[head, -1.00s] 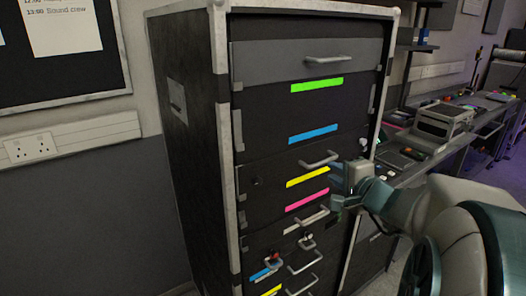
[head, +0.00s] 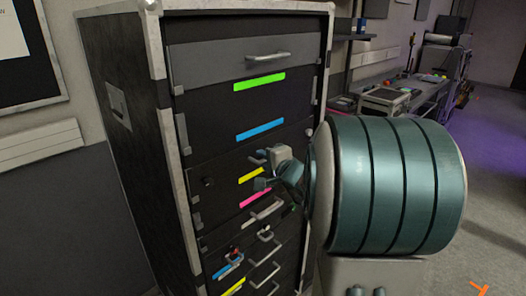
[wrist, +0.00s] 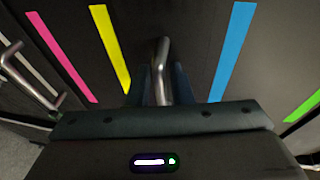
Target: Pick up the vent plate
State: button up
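I cannot make out a vent plate in any view; the drawers of the tall black rack case (head: 213,110) are shut, so their insides are hidden. My gripper (head: 259,173) is at the front of the case, at the drawer between the blue and yellow strips. In the wrist view a metal bar handle (wrist: 162,62) stands between my two fingers (wrist: 160,88). The fingers look apart, one on each side of the handle.
Strips of green (head: 259,82), blue (head: 260,129), yellow (head: 250,175) and pink (head: 255,198) mark the drawers. A grey top drawer (head: 220,62) has its own handle. More handles (head: 262,254) stick out below. A bench with equipment (head: 385,99) stands behind at the right.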

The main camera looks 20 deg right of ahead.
grip_shut()
jog(key=shift+r, duration=0.1)
jog(key=shift+s+r, duration=0.1)
jog(key=shift+s, duration=0.05)
jog(key=s+d+r, duration=0.1)
jog(key=s+r, duration=0.8)
jog(key=s, duration=0.4)
jog(key=shift+s+d+r, duration=0.2)
jog(key=shift+s+r, duration=0.1)
jog(key=shift+s, duration=0.05)
dwell(0.4)
jog(key=s+d, duration=0.2)
jog(key=s, duration=0.4)
jog(key=shift+s+d+b, duration=0.2)
jog(key=shift+s+b, duration=0.1)
jog(key=shift+b, duration=0.15)
dwell(0.6)
